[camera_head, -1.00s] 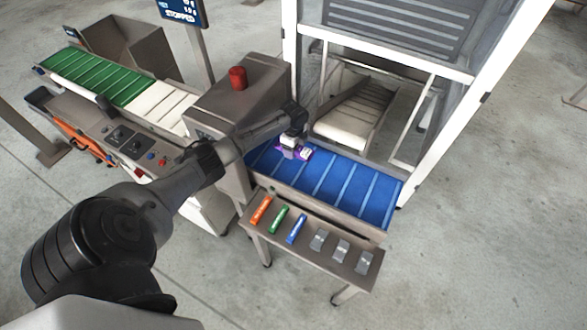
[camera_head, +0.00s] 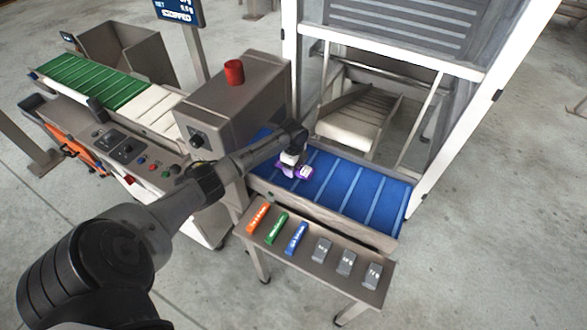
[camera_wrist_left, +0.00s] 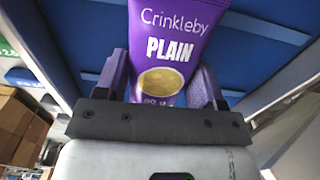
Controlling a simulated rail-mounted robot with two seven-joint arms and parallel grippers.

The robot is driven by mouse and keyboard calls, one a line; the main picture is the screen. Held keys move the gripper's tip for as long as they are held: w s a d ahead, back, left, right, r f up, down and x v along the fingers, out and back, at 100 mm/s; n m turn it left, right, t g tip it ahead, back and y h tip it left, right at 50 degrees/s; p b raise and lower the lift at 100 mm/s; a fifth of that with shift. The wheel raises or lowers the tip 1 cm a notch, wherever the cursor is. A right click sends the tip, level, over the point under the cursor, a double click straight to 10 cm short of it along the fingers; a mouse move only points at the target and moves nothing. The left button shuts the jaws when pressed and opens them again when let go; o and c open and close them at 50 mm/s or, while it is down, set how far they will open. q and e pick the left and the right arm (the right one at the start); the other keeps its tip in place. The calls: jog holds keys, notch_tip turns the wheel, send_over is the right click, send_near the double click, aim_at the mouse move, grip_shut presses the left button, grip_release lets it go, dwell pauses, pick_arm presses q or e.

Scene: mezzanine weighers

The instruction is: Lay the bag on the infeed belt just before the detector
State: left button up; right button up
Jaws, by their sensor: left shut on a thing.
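The purple bag (camera_head: 301,171), printed "Crinkleby PLAIN", is at the blue belt (camera_head: 345,188), in the part nearer the grey detector housing (camera_head: 237,101). The bag also fills the top middle of the left wrist view (camera_wrist_left: 168,30), front face towards the camera. My left gripper (camera_head: 293,159) is shut on the bag, with a finger on each side of it in the wrist view (camera_wrist_left: 160,78). I cannot tell whether the bag touches the belt. My right gripper is not in view.
A red beacon (camera_head: 233,72) tops the housing. Green (camera_head: 92,82) and white belt sections lie on its far left side. A shelf (camera_head: 290,268) with coloured sticks and grey blocks stands before the blue belt. A white-framed guard (camera_head: 455,150) stands behind. The belt's right part is clear.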

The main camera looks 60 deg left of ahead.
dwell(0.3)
pick_arm(q)
jog(key=o, duration=0.9)
jog(key=shift+f, duration=0.1)
